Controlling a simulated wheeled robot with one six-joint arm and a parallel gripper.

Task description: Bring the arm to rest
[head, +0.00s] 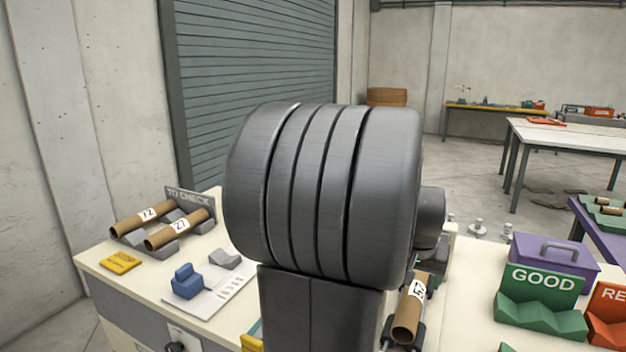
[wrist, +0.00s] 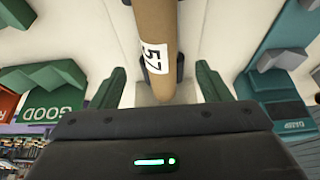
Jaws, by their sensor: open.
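My gripper (wrist: 162,82) is open in the wrist view, its two green fingers spread apart. A brown cardboard tube labelled 57 (wrist: 155,25) shows between and beyond the fingers, with a gap on each side. In the head view the same tube (head: 407,322) lies tilted on the bench, close to my arm. My arm (head: 325,190) fills the middle of the head view and hides part of the bench. I cannot make out my gripper in the head view.
Tubes 72 (head: 143,215) and 27 (head: 175,231) lie on the TO CHECK rack at left. A blue block (head: 186,284) sits on a white card. At right stand a green GOOD rack (head: 540,310), a red rack (head: 607,315) and a purple lidded box (head: 555,258).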

